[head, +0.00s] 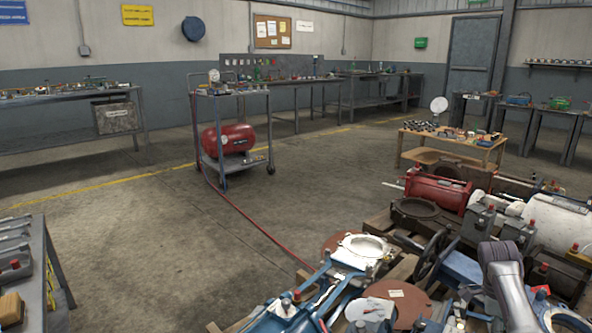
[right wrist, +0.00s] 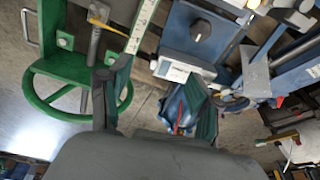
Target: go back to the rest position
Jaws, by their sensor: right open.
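My right gripper (right wrist: 155,98) shows in the right wrist view with its two dark fingers spread apart. It is open, and nothing is seen held between the fingers. A green handwheel (right wrist: 47,108) lies beyond the left finger, and blue equipment (right wrist: 195,35) lies beyond the right finger. Part of my right arm shows at the lower right of the head view, over the pallet lots; its gripper cannot be made out there. My left arm and gripper are not in view.
Crowded pallets hold a red cylinder (head: 438,190), a white cylinder (head: 560,225) and blue valve parts (head: 350,262). A cart (head: 232,95) with a red tank (head: 230,138) stands mid-room; a red hose (head: 250,222) crosses the floor. A bench (head: 38,262) stands left. The floor between is open.

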